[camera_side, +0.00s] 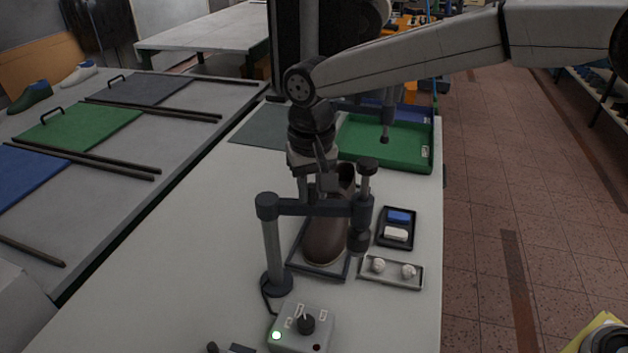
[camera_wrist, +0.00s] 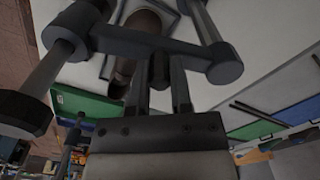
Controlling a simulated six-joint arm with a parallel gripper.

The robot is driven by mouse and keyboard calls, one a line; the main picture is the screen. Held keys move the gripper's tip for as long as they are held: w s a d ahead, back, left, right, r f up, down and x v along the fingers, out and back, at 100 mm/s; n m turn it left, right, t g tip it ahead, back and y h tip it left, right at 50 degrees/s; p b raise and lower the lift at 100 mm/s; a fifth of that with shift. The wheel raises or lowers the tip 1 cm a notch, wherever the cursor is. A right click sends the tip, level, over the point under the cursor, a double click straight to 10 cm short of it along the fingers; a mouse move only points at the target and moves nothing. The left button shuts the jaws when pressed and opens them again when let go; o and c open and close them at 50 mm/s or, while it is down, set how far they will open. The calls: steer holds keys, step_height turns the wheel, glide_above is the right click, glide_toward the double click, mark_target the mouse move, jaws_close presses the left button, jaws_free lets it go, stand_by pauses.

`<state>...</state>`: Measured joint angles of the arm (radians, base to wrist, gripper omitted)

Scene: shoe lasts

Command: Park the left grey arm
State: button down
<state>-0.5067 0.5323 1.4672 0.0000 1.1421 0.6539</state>
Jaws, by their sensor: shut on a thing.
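The front grey arm (camera_side: 305,207) is a horizontal bar on an upright post (camera_side: 272,250) at its left, with a vertical plunger (camera_side: 360,215) at its right end. The bar reaches across above a brown shoe last (camera_side: 325,235) lying in a dark-rimmed tray. My gripper (camera_side: 318,190) is low over the bar. In the wrist view, my gripper (camera_wrist: 161,88) is shut on a dark grip (camera_wrist: 158,68) on the bar (camera_wrist: 135,42). My fingers partly hide the grip, and the bar hides part of the last.
A control box (camera_side: 302,327) with a dial and lit green lamp stands in front. Small trays with white balls (camera_side: 391,271) and blue and white blocks (camera_side: 397,229) lie right. A green tray (camera_side: 385,157) is behind, with another grey arm over it. Left of the post is clear table.

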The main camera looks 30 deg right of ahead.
steer(key=shift+s+a+m, duration=0.3)
steer(key=shift+s+m, duration=0.1)
steer(key=shift+m, duration=0.35)
steer(key=shift+s+a+m, duration=0.3)
steer(key=shift+s+m, duration=0.05)
steer(key=shift+m, duration=0.4)
steer(key=c, duration=0.5)
jaws_free()
steer(key=shift+c, duration=0.2)
step_height(320, 180, up, 8)
steer(key=shift+f, duration=0.15)
